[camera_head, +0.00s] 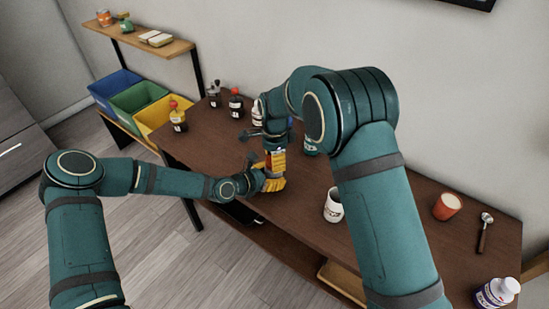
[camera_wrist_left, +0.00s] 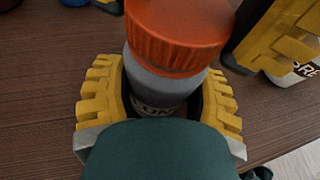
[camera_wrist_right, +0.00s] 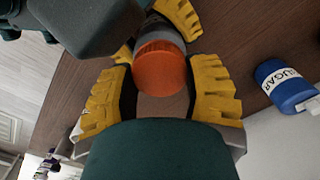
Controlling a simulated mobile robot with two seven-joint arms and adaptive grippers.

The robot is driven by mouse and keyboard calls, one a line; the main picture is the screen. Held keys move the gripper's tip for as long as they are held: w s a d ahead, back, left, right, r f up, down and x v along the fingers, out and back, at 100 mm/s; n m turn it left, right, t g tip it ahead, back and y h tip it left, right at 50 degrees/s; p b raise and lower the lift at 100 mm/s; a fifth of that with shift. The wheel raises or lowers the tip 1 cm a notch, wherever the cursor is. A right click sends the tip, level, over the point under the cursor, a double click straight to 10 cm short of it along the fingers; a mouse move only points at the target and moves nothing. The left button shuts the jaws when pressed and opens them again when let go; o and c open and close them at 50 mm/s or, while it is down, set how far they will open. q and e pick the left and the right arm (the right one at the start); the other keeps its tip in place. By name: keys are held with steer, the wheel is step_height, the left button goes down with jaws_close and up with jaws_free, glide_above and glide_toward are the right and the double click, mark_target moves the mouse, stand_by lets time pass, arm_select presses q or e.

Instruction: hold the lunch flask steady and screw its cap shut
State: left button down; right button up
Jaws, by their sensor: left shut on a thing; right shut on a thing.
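The lunch flask (camera_wrist_left: 160,92) is a grey cylinder with printed lettering, and its ribbed orange cap (camera_wrist_left: 175,38) sits on top. My left gripper (camera_head: 272,183) is shut around the flask's grey body, low over the table. My right gripper (camera_head: 275,157) comes from above and is shut on the cap, its yellow fingers on opposite sides. In the right wrist view the cap (camera_wrist_right: 160,68) lies between those fingers, with the grey body (camera_wrist_right: 173,32) beyond it. The flask's lower part is hidden by my left gripper. Whether the cap sits fully down is unclear.
A white mug (camera_head: 333,207), an orange cup (camera_head: 447,206) and a scoop (camera_head: 484,230) stand or lie to the right. A white-capped bottle (camera_head: 496,292) is at the near right. Bottles (camera_head: 236,104) stand at the back left. A blue sugar jar (camera_wrist_right: 285,85) is near my right gripper.

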steer(key=m, duration=0.4)
steer(key=shift+m, duration=0.3)
steer(key=m, duration=0.6)
steer(key=shift+s, duration=0.15)
steer(key=m, duration=0.4)
steer(key=shift+a+m, duration=0.1)
steer(key=shift+m, duration=0.3)
steer(key=m, duration=0.4)
steer(key=shift+m, duration=0.3)
steer(key=o, duration=0.7)
steer(key=shift+a, duration=0.1)
